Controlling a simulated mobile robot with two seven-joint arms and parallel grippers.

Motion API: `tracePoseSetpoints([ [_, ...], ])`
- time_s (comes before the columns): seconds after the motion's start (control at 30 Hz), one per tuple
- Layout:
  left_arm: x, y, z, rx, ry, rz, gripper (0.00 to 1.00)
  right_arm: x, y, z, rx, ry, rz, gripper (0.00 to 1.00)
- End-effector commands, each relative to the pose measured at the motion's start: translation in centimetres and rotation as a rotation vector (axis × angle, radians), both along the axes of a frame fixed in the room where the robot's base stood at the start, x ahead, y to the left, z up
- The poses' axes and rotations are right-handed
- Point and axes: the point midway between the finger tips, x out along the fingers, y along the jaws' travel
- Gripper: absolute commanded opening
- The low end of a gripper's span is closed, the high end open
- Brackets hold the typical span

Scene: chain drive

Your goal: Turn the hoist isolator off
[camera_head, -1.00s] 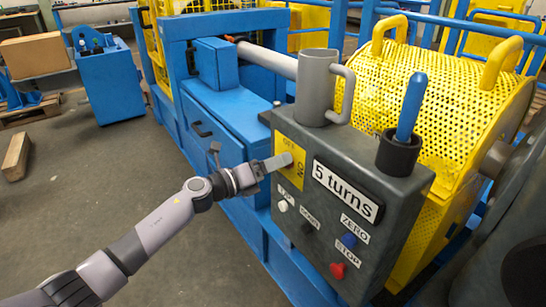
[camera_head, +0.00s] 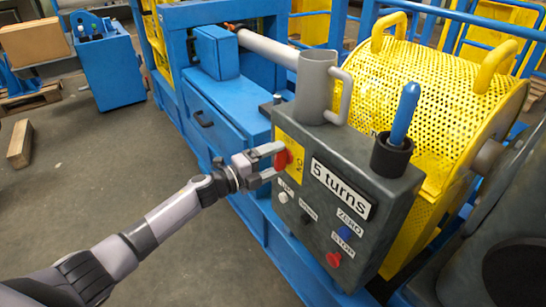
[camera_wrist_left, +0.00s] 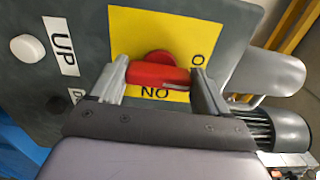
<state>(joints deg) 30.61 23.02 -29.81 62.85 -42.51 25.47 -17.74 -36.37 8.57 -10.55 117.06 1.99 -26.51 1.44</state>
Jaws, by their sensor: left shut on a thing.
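The hoist isolator is a red rotary knob (camera_head: 283,159) on a yellow plate (camera_head: 291,140) at the left of the dark grey control box. My left gripper (camera_head: 277,160) is at the knob, with one finger above it and one below in the head view. In the left wrist view the red handle (camera_wrist_left: 157,75) lies crosswise between the two fingers, which are shut on it. The ON mark (camera_wrist_left: 155,93) shows upside down below the handle there; the other mark on the plate is mostly hidden behind a finger. My right gripper is not in view.
The control box (camera_head: 385,190) also carries a white UP button (camera_head: 283,197), a dark button, a blue ZERO button (camera_head: 345,232) and a red STOP button (camera_head: 333,259). A grey mug (camera_head: 314,85) and a blue-handled holder (camera_head: 392,150) stand on top. A yellow mesh guard is behind.

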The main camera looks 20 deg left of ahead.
Motion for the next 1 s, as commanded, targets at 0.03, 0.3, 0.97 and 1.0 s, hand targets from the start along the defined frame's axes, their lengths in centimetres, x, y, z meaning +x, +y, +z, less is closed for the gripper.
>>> tracePoseSetpoints([
  [0.03,0.17,-0.05,0.43,-0.015,0.004,0.002,0.46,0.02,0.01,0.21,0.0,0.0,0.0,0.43],
  [0.3,0.17,-0.05,0.36,-0.045,0.026,0.002,0.46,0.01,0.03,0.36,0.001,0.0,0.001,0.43],
  [0.97,0.03,0.02,0.16,-0.043,0.03,0.001,1.0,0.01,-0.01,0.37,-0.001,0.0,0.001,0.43],
  [1.0,-0.1,0.12,0.14,-0.043,0.03,0.001,1.0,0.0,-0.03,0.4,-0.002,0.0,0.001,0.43],
])
